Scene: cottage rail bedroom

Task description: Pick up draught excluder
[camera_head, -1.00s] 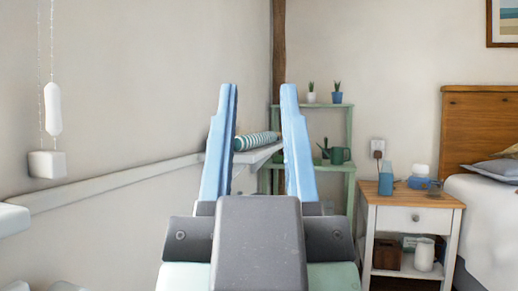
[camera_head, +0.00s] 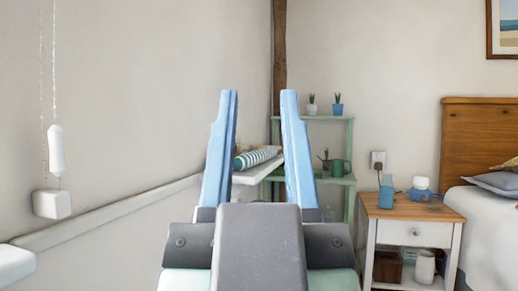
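The draught excluder (camera_head: 256,158) looks like a long green-and-white striped roll. It lies on a white wall shelf (camera_head: 250,177) along the left wall, towards the far corner. My gripper (camera_head: 260,97) is in the foreground with its two blue fingers raised and well apart. Nothing is held between them. The roll shows in the gap between the fingers, beyond them and apart from them. The left finger hides part of the shelf and perhaps the roll's left end.
A wooden-topped nightstand (camera_head: 411,208) and a bed (camera_head: 492,225) are at the right. A white rail (camera_head: 110,217) runs along the left wall, below a hanging pull cord (camera_head: 56,150).

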